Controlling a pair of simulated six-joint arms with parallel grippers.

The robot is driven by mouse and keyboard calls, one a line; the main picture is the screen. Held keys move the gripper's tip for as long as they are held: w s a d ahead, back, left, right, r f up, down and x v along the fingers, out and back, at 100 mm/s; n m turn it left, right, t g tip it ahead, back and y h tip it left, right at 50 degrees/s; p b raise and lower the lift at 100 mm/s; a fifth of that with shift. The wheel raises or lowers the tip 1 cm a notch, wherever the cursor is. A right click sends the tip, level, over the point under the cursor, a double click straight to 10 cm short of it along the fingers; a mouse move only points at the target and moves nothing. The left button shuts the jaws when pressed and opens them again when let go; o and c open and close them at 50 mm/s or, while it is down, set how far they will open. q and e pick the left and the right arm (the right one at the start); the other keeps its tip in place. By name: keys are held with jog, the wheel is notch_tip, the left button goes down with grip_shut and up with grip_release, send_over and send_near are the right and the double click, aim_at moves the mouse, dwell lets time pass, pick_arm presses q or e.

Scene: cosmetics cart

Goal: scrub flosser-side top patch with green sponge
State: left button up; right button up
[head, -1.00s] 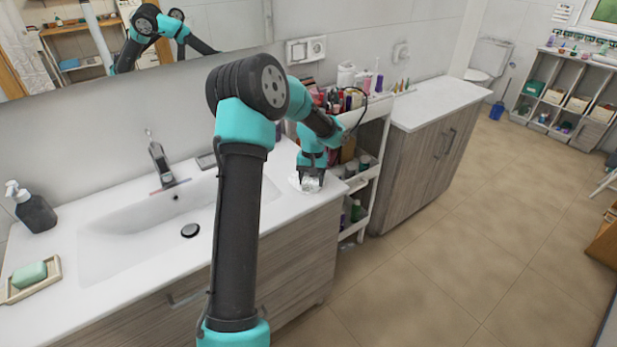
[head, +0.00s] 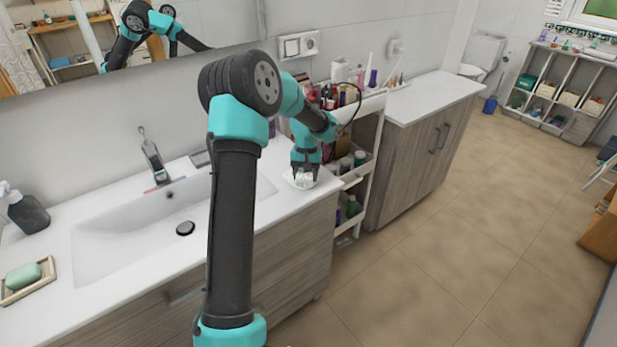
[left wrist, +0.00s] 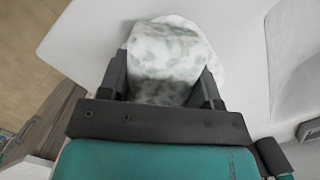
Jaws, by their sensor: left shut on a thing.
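My left gripper (head: 303,177) points down at the right end of the white washbasin counter, beside the cart. In the left wrist view its two dark fingers (left wrist: 163,92) are shut on a pale block (left wrist: 165,50) mottled grey-green and white, which may be the sponge. A rounded white rim, perhaps a dish (head: 290,182), shows around the block. A solid green block (head: 24,276) lies in a pale tray (head: 45,268) at the far left; I cannot tell whether it is soap or a sponge. I cannot pick out the patch. My right gripper is not in view.
The basin (head: 110,235) with its tap (head: 153,158) lies left of my left arm. A dark soap bottle (head: 28,213) stands at the back left. A white cart (head: 372,150) full of cosmetics stands just right of the counter; a cabinet (head: 425,150) stands beyond it.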

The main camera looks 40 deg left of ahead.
pick_arm(q)
jog(key=shift+w+a, duration=0.15)
jog(key=shift+a, duration=0.95)
jog(key=shift+a+f, duration=0.1)
jog(key=shift+a, duration=0.05)
jog(key=shift+w+a+f, duration=0.1)
jog(key=shift+w+a, duration=0.1)
jog(key=shift+a, duration=0.8)
jog(key=shift+w+a+f, duration=0.1)
jog(key=shift+w+a, duration=0.05)
jog(key=shift+a, duration=0.85)
jog(key=shift+s+d, duration=0.1)
jog(key=shift+d, duration=0.05)
jog(key=shift+s+d, duration=0.25)
jog(key=shift+d, duration=1.95)
